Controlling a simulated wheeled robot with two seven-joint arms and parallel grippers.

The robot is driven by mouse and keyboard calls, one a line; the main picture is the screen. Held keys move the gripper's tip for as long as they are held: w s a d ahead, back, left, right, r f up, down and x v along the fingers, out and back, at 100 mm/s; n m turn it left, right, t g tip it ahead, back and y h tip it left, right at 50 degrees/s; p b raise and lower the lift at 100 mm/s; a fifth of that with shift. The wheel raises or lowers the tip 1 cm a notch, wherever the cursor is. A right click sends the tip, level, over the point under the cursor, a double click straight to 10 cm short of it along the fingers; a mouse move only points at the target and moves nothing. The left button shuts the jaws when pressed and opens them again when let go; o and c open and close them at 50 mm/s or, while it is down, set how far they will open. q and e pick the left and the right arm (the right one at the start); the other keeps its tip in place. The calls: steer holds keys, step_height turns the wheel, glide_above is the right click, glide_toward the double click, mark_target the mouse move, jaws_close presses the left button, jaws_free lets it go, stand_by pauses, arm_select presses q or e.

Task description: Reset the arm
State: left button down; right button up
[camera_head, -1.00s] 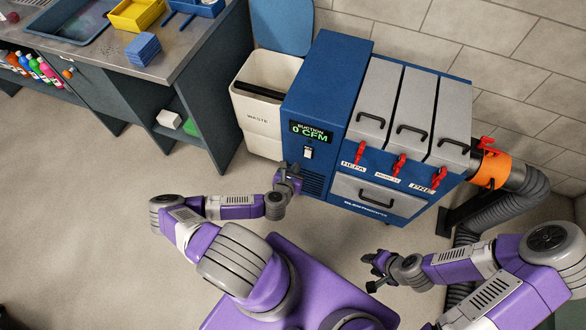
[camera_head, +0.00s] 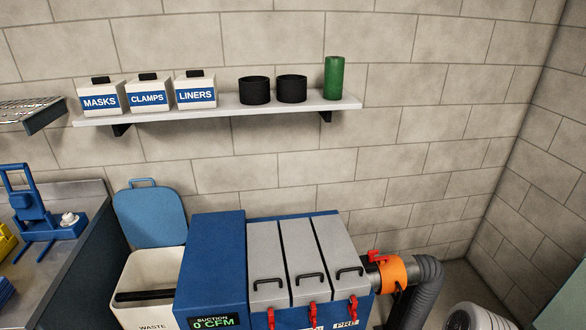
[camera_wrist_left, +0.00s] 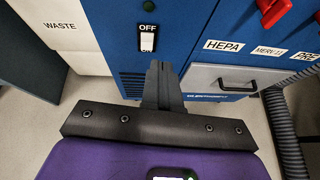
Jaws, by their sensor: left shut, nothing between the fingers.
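My left gripper (camera_wrist_left: 160,78) shows only in the left wrist view. Its fingers are shut together and empty, in front of the blue suction unit (camera_wrist_left: 205,30) and below its white rocker switch (camera_wrist_left: 147,38), which has OFF printed above it. I cannot tell whether the fingertips touch the unit. In the head view the blue suction unit (camera_head: 212,262) stands against the wall, with its display (camera_head: 213,322) reading 0 CFM.
A white waste bin (camera_head: 150,285) with its blue lid up stands left of the unit. A wall shelf (camera_head: 235,108) holds labelled boxes, two black rings and a green cylinder. An orange collar (camera_head: 393,272) and grey hose are at the right. A workbench is at far left.

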arm_select(q)
steer(key=s+d+f+m+g+h, duration=0.1)
steer(key=s+d+m+g+h, duration=0.1)
steer(key=d+m+h, duration=0.4)
steer(key=s+d+f+m+g+h, duration=0.1)
steer(key=s+d+m, duration=0.1)
steer(key=d+m, duration=0.65)
steer(key=s+d+r+m+g, duration=0.1)
steer(key=s+m+g, duration=0.7)
steer(key=m, duration=1.2)
steer(key=shift+d+r+g+y, duration=0.15)
steer(key=shift+d+g+y, duration=0.15)
steer(key=shift+d, duration=0.05)
steer(key=shift+s, duration=0.1)
